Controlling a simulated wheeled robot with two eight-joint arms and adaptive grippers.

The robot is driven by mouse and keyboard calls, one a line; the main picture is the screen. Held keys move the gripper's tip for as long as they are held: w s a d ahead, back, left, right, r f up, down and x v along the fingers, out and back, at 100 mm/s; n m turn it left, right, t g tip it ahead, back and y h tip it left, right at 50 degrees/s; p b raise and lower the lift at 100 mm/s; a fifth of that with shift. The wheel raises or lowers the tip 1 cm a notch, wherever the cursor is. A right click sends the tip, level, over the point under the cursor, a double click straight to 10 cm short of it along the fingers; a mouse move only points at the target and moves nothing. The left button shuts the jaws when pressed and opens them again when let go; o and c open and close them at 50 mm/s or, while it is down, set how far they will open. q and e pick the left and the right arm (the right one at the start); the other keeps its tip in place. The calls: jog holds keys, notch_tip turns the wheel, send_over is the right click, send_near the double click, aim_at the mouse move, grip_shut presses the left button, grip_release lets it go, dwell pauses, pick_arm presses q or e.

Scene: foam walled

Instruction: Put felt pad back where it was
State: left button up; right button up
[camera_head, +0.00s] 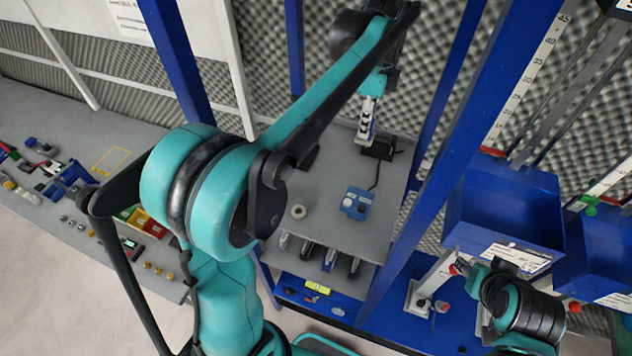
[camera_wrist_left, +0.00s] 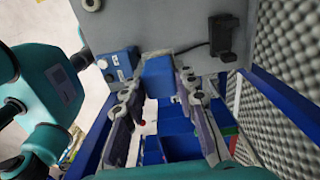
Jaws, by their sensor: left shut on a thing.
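My left gripper (camera_head: 367,122) hangs downward over the back of the grey bench, in front of the black stand. In the left wrist view its fingers (camera_wrist_left: 158,82) stand on either side of a blue squarish piece (camera_wrist_left: 158,74), and they are shut on it. This piece seems to be the felt pad, but its material is not clear; the head view does not show it. My right arm is at the lower right; its gripper end (camera_head: 478,275) is small and partly hidden beside the blue bin, and its fingers cannot be made out.
The grey bench (camera_head: 325,190) holds a pale ring (camera_head: 298,211), a blue box with knobs (camera_head: 355,203) and a black stand (camera_head: 380,148) with a cable. Blue posts (camera_head: 440,90) flank it. A blue bin (camera_head: 505,205) hangs at right. Small parts crowd the left bench (camera_head: 80,130).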

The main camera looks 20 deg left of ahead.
pick_arm(q)
jog(key=f, duration=0.2)
jog(key=s+f+b, duration=0.1)
jog(key=f, duration=0.1)
jog(key=shift+d, duration=0.1)
jog(key=s+a+f, duration=0.1)
jog(key=a+f, duration=0.2)
jog(key=f, duration=0.1)
jog(key=s+a+f, duration=0.1)
jog(key=a+f, duration=0.7)
jog(key=shift+s+f, duration=0.15)
jog(key=shift+s, duration=0.25)
jog(key=shift+s+a+f, duration=0.1)
jog(key=shift+f, duration=0.1)
notch_tip(320, 180, down, 4)
jog(key=shift+r, duration=0.1)
pick_arm(e)
jog(key=shift+s+f, duration=0.2)
jog(key=shift+f, duration=0.45)
pick_arm(q)
jog(key=o, duration=1)
pick_arm(e)
jog(key=shift+w, duration=0.1)
